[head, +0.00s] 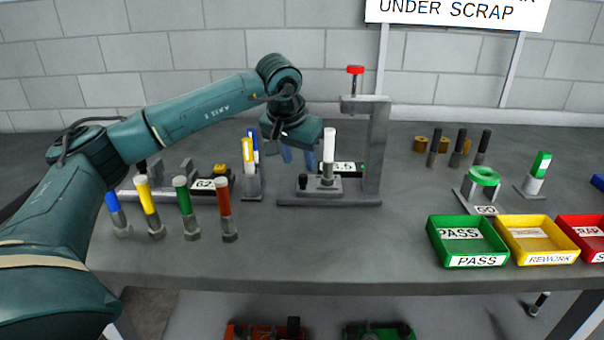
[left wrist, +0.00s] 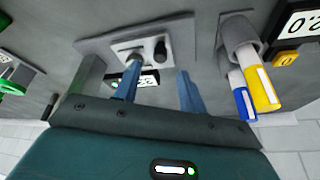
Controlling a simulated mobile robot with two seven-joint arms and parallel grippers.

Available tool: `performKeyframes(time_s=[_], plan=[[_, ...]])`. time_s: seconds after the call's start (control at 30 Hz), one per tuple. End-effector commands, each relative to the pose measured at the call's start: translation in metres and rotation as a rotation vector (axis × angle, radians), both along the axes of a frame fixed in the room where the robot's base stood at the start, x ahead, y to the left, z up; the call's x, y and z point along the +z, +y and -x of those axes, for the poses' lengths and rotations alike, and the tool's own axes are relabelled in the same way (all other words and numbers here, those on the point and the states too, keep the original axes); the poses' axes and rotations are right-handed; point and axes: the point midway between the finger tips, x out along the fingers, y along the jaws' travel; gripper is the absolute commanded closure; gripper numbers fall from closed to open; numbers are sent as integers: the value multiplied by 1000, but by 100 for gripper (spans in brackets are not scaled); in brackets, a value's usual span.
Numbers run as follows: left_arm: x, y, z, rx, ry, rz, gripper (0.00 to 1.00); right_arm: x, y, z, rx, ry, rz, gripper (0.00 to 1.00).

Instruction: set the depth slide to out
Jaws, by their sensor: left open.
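The press stand (head: 375,150) stands mid-table with a red-topped plunger (head: 355,70) above its base. On the base is a small light plate (head: 322,188) with a short black knob (head: 303,182) at its left; I take this to be the depth slide. The plate (left wrist: 140,42) and knob (left wrist: 160,48) also show in the left wrist view. A white-topped part (head: 329,145) stands upright on the plate. My left gripper (head: 298,158) is open, its blue fingers behind and above the knob. In the left wrist view the fingers (left wrist: 158,78) are apart, with nothing clearly between them. My right gripper is not in view.
A holder (head: 252,187) with yellow and blue pens is left of the press. Several coloured-top parts, including a red one (head: 225,215), stand at front left. A display (head: 345,168) sits behind the plate. Green (head: 476,261), yellow and red trays are at right.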

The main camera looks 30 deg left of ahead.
Motion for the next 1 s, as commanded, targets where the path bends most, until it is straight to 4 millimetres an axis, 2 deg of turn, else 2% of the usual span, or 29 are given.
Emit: performKeyframes(time_s=[0.1,0.3,0.7,1.0], plan=[[-22,2,-8,1,3,1,59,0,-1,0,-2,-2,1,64],[-44,3,-18,2,0,1,59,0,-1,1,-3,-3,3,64],[-51,3,-21,1,-1,1,59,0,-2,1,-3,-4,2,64],[-50,4,-21,1,-1,2,83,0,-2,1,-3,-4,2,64]])
